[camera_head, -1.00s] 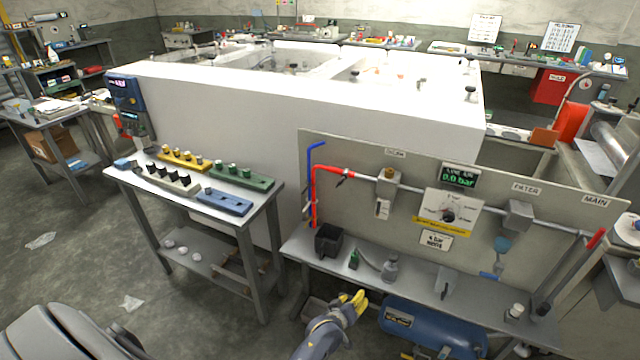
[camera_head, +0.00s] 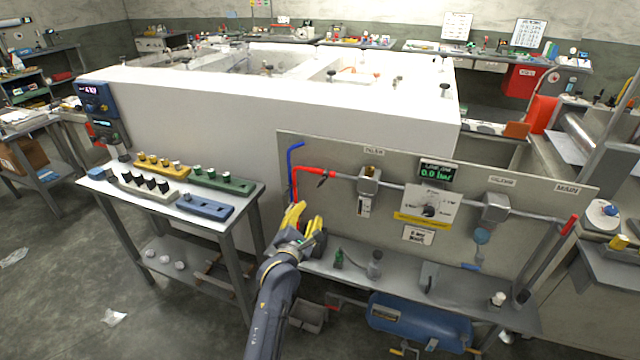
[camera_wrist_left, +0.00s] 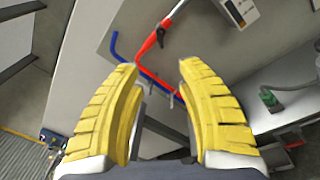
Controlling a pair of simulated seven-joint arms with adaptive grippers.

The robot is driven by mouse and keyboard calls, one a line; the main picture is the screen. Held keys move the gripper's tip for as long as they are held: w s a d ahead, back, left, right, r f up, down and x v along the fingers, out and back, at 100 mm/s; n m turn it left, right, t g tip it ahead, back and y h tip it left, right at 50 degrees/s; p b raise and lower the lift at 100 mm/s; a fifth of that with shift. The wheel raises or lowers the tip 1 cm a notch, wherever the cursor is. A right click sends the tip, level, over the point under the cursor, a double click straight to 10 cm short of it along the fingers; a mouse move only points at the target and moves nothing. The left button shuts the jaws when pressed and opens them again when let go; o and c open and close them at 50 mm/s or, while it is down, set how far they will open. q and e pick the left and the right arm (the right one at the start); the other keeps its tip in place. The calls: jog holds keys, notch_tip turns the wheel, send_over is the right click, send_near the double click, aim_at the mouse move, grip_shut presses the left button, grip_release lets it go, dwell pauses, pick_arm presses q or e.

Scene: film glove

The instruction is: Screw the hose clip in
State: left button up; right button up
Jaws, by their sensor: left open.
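My left gripper (camera_head: 306,218) is open and empty, its yellow fingers raised in front of the left end of the panel. In the left wrist view its fingers (camera_wrist_left: 157,72) stand apart, with the red hose (camera_wrist_left: 149,45) and the blue hose (camera_wrist_left: 116,44) beyond the gap. The red hose (camera_head: 296,178) and blue hose (camera_head: 292,155) also show in the head view. Small grey parts (camera_wrist_left: 172,99) hang near the red hose's lower end. I cannot tell surely which part is the hose clip. My right gripper is out of view.
A grey panel (camera_head: 350,148) carries a pipe, gauge and valves. Below it a shelf (camera_head: 400,273) holds a green bottle (camera_head: 339,258) and other small items. A blue tank (camera_head: 418,318) lies underneath. A side table (camera_head: 232,212) at left bears coloured part blocks.

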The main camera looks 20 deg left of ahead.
aim_at(321, 184)
pick_arm(q)
jog(key=w, duration=1.7)
jog(key=shift+w+a, duration=0.2)
jog(key=shift+a, duration=0.05)
jog(key=shift+o, duration=0.2)
